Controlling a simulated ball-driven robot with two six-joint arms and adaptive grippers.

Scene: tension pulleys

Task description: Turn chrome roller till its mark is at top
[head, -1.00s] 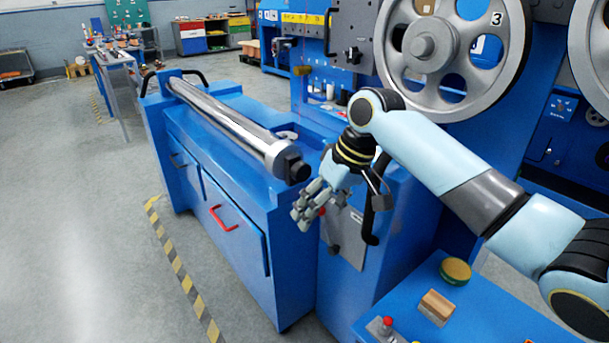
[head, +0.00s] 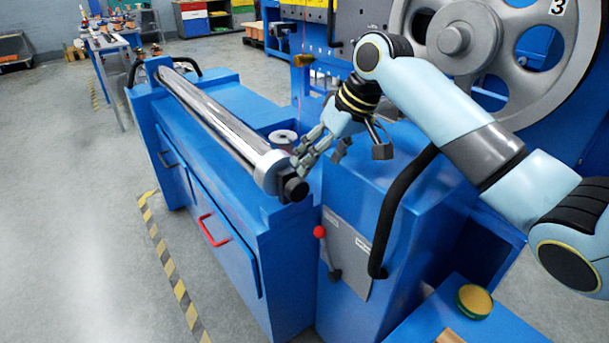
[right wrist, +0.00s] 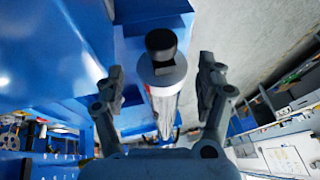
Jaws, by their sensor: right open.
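The chrome roller (head: 215,118) lies along the top of a blue cabinet, with a grey collar and a black end block (head: 292,188) at its near end. My right gripper (head: 305,160) is open beside the roller's near end, its fingers close to the collar; I cannot tell whether they touch. In the right wrist view the roller's end (right wrist: 162,62) sits between the two spread fingers (right wrist: 162,88). My left gripper is not in view.
A blue housing with a black handle (head: 402,210) and a red-knobbed lever (head: 321,232) stands right of the roller. A large spoked wheel (head: 490,45) is behind my right arm. A small spool (head: 284,138) sits behind the roller. Open floor lies left.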

